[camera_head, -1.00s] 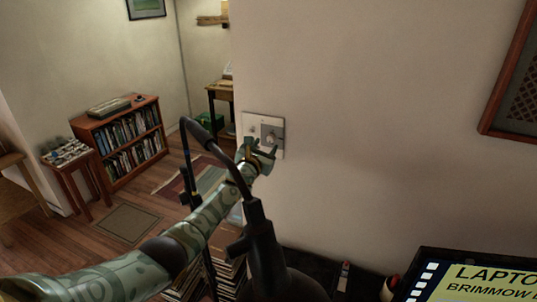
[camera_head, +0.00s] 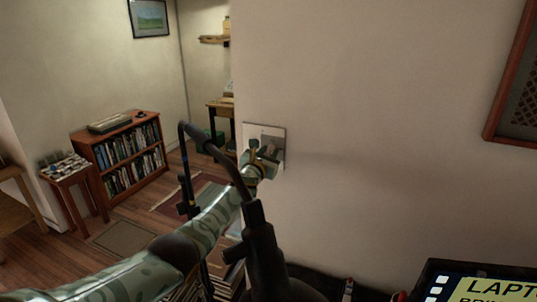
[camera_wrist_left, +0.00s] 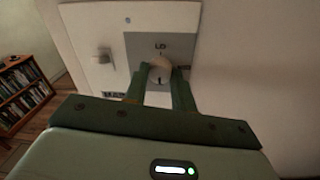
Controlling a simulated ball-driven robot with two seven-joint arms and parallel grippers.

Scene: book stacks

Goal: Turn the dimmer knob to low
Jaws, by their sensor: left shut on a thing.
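The dimmer knob (camera_wrist_left: 159,72) is a pale round knob on a grey panel of the wall plate (camera_wrist_left: 93,45). The letters "LO" show above it in the left wrist view. The wall plate also shows in the head view (camera_head: 264,130), near the outer corner of the wall. My left gripper (camera_head: 263,153) is at the plate and covers the knob in the head view. In the left wrist view my left gripper (camera_wrist_left: 160,80) has its two green fingers on either side of the knob, shut on it. My right gripper is not in view.
A dark microphone-like stand (camera_head: 262,245) rises in front of my left arm. A toggle switch (camera_wrist_left: 102,56) sits on the plate left of the knob. A screen (camera_head: 480,285) stands at the lower right. A bookcase (camera_head: 122,155) is far left.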

